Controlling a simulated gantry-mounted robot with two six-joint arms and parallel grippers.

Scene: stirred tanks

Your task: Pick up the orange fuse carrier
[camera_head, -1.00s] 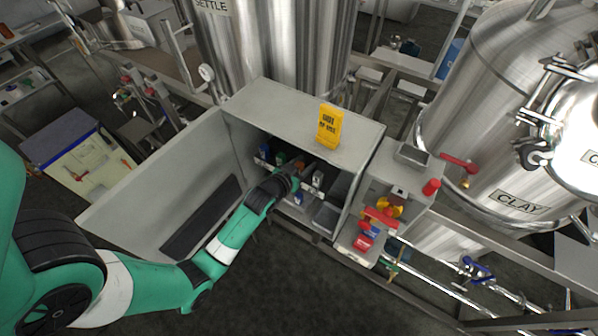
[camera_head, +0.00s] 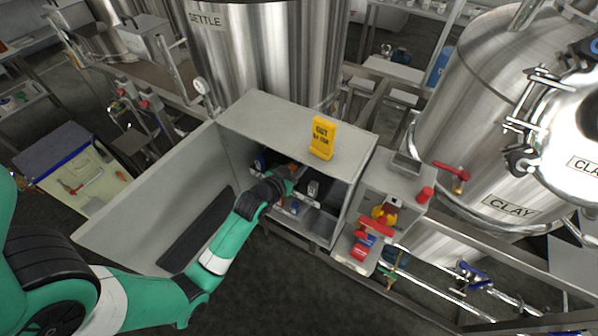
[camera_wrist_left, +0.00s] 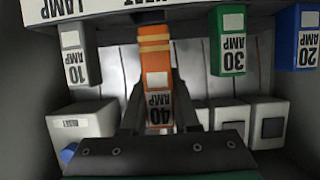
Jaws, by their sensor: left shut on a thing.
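The orange fuse carrier (camera_wrist_left: 156,62), marked 40 AMP, is in the middle of the left wrist view, upside down in the picture. My left gripper (camera_wrist_left: 157,98) has its two fingers on either side of it and is shut on it. In the head view my left gripper (camera_head: 290,172) reaches into the open grey cabinet (camera_head: 283,117), with a little orange showing at its tip. I cannot tell whether the carrier still touches its seat. My right gripper is not in view.
A grey 10 AMP carrier (camera_wrist_left: 75,55), a green 30 AMP carrier (camera_wrist_left: 228,42) and a blue 20 AMP carrier (camera_wrist_left: 296,38) flank the orange one.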

